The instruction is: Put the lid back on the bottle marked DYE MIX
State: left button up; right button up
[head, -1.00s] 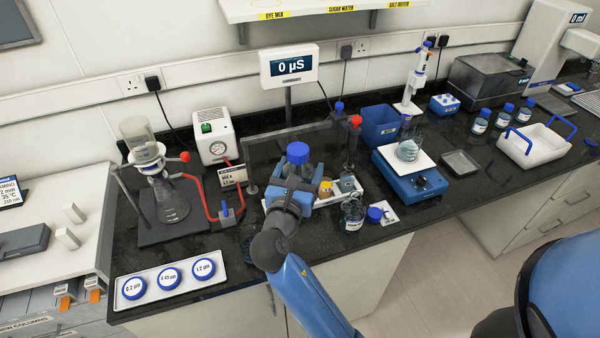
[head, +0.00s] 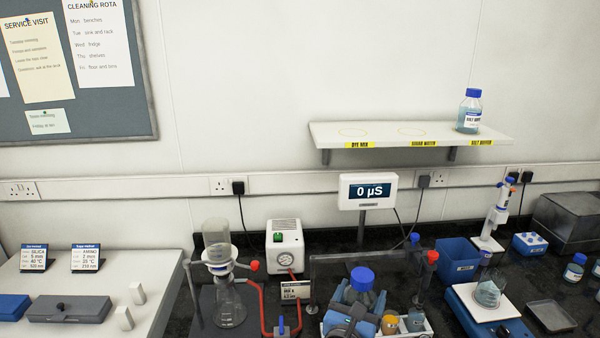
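A clear bottle with a blue cap (head: 362,278) shows at the lower middle, with no readable label. My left gripper (head: 358,306) is just in front of it at the bottom edge, its blue and dark parts overlapping the bottle's lower part. I cannot tell whether its fingers are shut on the bottle. My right gripper is not in view. No bottle marked DYE MIX and no loose lid can be made out. The shelf place labelled DYE MIX (head: 359,144) is bare.
The shelf (head: 330,134) holds one blue-capped bottle (head: 469,111) over its right label; the SUGAR WATER place is bare. A white tray (head: 427,329) with small jars is right of my gripper. A filter flask (head: 229,306) stands left, a balance (head: 470,311) right.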

aim_at(353, 302)
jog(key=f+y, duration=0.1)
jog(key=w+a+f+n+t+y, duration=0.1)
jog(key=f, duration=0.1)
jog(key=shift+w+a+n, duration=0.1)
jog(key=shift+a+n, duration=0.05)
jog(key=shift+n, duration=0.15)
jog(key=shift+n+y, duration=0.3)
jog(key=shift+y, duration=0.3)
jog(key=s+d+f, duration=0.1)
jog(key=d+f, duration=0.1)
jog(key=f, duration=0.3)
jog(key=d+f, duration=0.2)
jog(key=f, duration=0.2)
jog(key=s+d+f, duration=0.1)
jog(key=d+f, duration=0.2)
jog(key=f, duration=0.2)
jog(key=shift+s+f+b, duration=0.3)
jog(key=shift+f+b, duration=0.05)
jog(key=shift+b, duration=0.05)
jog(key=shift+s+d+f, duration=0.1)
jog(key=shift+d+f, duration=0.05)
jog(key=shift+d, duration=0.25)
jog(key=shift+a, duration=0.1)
